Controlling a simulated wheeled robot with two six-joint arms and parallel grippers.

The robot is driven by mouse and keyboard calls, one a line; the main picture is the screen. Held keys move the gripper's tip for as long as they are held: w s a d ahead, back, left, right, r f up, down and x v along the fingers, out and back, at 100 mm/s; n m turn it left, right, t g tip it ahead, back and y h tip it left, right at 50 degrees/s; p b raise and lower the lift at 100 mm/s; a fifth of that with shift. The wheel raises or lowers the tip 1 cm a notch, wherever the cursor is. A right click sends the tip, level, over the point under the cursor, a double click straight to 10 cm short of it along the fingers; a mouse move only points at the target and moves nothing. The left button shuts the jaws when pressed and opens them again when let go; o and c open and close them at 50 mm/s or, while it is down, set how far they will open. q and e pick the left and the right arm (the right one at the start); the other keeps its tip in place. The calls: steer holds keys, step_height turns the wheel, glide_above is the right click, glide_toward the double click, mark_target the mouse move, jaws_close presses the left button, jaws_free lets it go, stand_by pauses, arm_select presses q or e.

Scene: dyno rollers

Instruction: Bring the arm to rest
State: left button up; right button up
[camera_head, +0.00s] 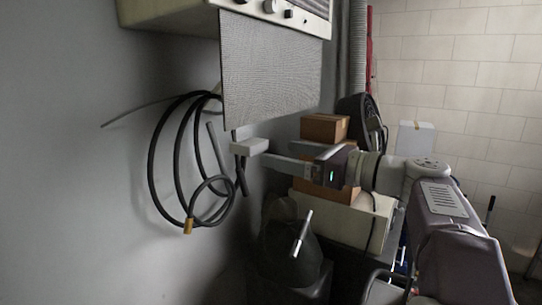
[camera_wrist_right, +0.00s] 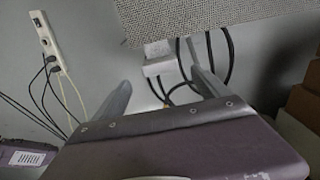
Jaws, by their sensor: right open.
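My right arm (camera_head: 445,215) reaches in from the right in the head view. Its gripper (camera_head: 270,160) points left towards the grey wall, below a hanging grey mesh sheet (camera_head: 275,75). In the right wrist view the two grey fingers of the right gripper (camera_wrist_right: 157,64) stand apart with nothing held between them. A small white box (camera_wrist_right: 158,62) with a cable shows beyond the fingers, under the mesh sheet (camera_wrist_right: 225,22). I cannot tell whether a finger touches it. My left gripper is not in view.
Black cable loops (camera_head: 153,155) hang on the wall left of the gripper. Cardboard boxes (camera_head: 325,126) are stacked behind the right arm. A cream cabinet (camera_head: 170,14) with knobs is above. A white power strip (camera_wrist_right: 46,38) with plugged cables is on the wall.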

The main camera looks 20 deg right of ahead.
steer(key=shift+s+d, duration=0.1)
stand_by(0.4)
steer(key=s+a+f+n+g+h, duration=0.1)
steer(key=f+n+g+h, duration=0.15)
steer(key=f, duration=0.75)
steer(key=a+f+n+g+h, duration=0.1)
steer(key=a+f+n+g, duration=0.15)
steer(key=f, duration=0.75)
steer(key=s+a+f+n+g+h, duration=0.1)
steer(key=f+n+g, duration=0.25)
steer(key=f, duration=0.65)
steer(key=s+f+n+g+h, duration=0.2)
steer(key=s+f+n+h, duration=0.1)
steer(key=s+f+n, duration=0.4)
steer(key=s+d+f+n+g+h, duration=0.1)
steer(key=s+f+n+g+h, duration=0.1)
steer(key=s+f+n, duration=0.5)
step_height(320, 180, down, 4)
steer(key=n+h, duration=0.1)
steer(key=n, duration=0.4)
steer(key=shift+s+f+n, duration=0.15)
steer(key=shift+f+n, duration=0.05)
steer(key=shift+n, duration=0.15)
steer(key=shift+g, duration=0.25)
